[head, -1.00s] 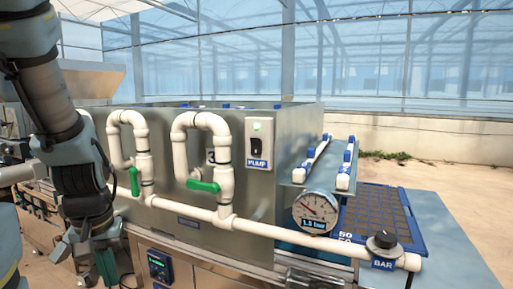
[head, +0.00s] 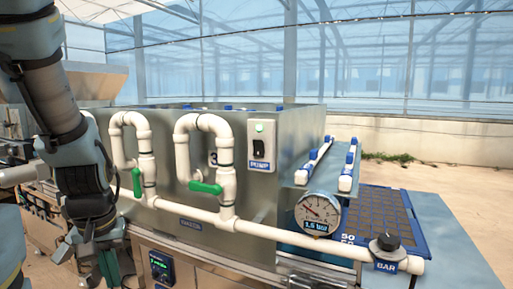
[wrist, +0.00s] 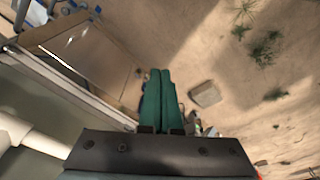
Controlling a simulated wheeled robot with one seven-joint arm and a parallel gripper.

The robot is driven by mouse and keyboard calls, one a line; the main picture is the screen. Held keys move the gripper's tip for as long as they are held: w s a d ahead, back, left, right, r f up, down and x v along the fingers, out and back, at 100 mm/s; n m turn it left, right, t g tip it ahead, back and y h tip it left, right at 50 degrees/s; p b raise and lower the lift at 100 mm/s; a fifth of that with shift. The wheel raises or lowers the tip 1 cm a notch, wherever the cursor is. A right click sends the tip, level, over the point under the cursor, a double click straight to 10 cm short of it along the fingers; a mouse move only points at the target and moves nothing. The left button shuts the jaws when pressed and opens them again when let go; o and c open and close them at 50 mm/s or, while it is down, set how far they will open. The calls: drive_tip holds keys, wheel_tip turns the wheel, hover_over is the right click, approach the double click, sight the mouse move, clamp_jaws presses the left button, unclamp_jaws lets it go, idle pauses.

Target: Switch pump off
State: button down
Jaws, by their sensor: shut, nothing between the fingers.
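The pump switch box (head: 261,146) is a pale panel on the front of the grey metal tank. It has a dark rocker, a lit green lamp above it and a blue PUMP label (head: 260,167) at its bottom. My gripper (head: 110,268) points down at the lower left in the head view, well left of the switch and lower than it. In the wrist view its two green fingers (wrist: 159,98) lie together, shut with nothing between them. The switch does not show in the wrist view.
White pipes with green valve handles (head: 206,188) run along the tank front between my gripper and the switch. A pressure gauge (head: 317,213), a black BAR knob (head: 384,243) and a blue seed tray (head: 392,215) are at the right. The wrist view shows sandy floor (wrist: 220,60).

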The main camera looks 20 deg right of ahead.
sight(258, 148)
drive_tip(key=w+d+r+n+t+h+p, duration=0.1)
drive_tip(key=w+d+r+n+p, duration=0.25)
drive_tip(key=d+r, duration=1.25)
drive_tip(key=s+d+r+n+h, duration=0.1)
drive_tip(key=s+d+r+n, duration=0.2)
drive_tip(key=d+r, duration=0.2)
drive_tip(key=s+d+r+n+h+p, duration=0.1)
drive_tip(key=s+d+r+n, duration=0.2)
drive_tip(key=r, duration=0.9)
drive_tip(key=shift+d+r+t+h+p, duration=0.2)
drive_tip(key=shift+d+t+h+p, duration=0.1)
drive_tip(key=shift+d, duration=0.6)
drive_tip(key=w+d+f+p, duration=0.3)
drive_tip(key=w+d+f, duration=0.2)
drive_tip(key=f, duration=0.3)
drive_tip(key=shift+d+f, duration=0.35)
drive_tip(key=shift+d, duration=0.25)
drive_tip(key=shift+w, duration=0.15)
